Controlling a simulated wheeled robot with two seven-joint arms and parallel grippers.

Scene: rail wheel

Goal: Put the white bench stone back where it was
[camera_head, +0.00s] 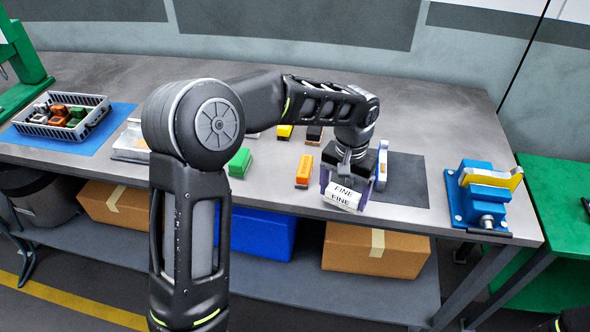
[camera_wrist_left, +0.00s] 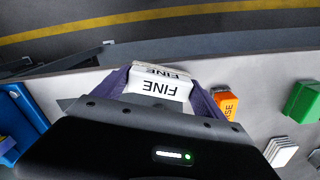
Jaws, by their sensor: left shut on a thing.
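The white bench stone (camera_head: 342,197), lettered FINE on two faces, is held between the fingers of my left gripper (camera_head: 350,183) near the front edge of the grey bench. The gripper is shut on it. In the left wrist view the stone (camera_wrist_left: 160,86) sits between the two purple fingers, with its lettering upside down there. An orange stone (camera_head: 304,171) lies on the bench to the left of the gripper; it also shows in the left wrist view (camera_wrist_left: 225,104), with the end of a word on it. My right gripper is not seen.
A dark mat (camera_head: 408,184) lies right of the gripper, with a blue vise (camera_head: 484,194) beyond. A wire basket (camera_head: 62,130) of parts stands far left on a blue mat.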

